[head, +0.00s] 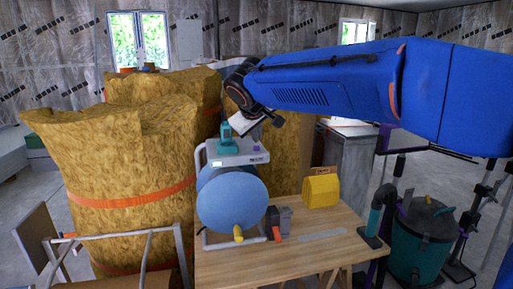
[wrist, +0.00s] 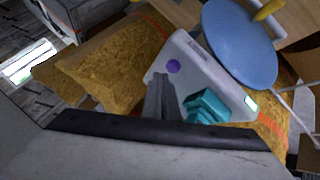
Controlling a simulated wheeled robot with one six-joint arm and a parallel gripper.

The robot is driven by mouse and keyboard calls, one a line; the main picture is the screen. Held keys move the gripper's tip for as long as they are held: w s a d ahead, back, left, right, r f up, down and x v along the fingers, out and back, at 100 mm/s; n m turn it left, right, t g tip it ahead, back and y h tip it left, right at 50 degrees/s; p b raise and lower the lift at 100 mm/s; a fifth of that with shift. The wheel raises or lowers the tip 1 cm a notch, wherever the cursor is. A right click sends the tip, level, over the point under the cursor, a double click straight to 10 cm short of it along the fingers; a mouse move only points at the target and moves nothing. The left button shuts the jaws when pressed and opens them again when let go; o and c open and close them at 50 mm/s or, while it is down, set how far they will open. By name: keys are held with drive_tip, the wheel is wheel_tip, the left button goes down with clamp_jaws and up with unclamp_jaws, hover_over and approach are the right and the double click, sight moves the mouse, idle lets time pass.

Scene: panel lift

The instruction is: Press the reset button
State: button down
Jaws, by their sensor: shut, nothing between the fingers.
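A white control box (head: 238,152) sits on top of a blue tank (head: 232,200) on the wooden table. A small purple button (head: 257,149) is on its top at the right. Contact cannot be told.
Large yellow insulation bales (head: 120,180) stand behind and left of the tank. The wooden table (head: 320,250) carries a yellow box-like object (head: 321,190) and a grey and red item (head: 279,223). A teal drum (head: 420,240) stands on the right.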

drive_tip(key=shift+r, duration=0.25)
wheel_tip(320, 180, up, 5)
drive_tip(key=shift+f, duration=0.1)
idle(0.7)
idle(0.5)
drive_tip(key=s+d+f+m+g, duration=0.1)
drive_tip(key=s+d+f, duration=0.2)
drive_tip(key=s+d, duration=0.35)
drive_tip(key=s+d+f+m+g, duration=0.15)
drive_tip(key=s+d+f, duration=0.25)
drive_tip(key=d, duration=0.5)
drive_tip(key=s+d+f+m, duration=0.1)
drive_tip(key=s+d+f, duration=0.2)
drive_tip(key=s+d, duration=0.3)
drive_tip(key=s+d+f+m, duration=0.1)
drive_tip(key=s+d+f, duration=0.2)
drive_tip(key=s+f, duration=0.3)
drive_tip(key=s+d+f+m+g, duration=0.1)
drive_tip(key=s+d+f+m, duration=0.1)
drive_tip(key=s+d+f, duration=0.2)
drive_tip(key=s+d+f+m+g, duration=0.1)
drive_tip(key=s+d+f, duration=0.3)
drive_tip(key=s+f, duration=0.4)
drive_tip(key=s+m, duration=0.1)
drive_tip(key=s, duration=0.3)
drive_tip(key=shift+f, duration=0.4)
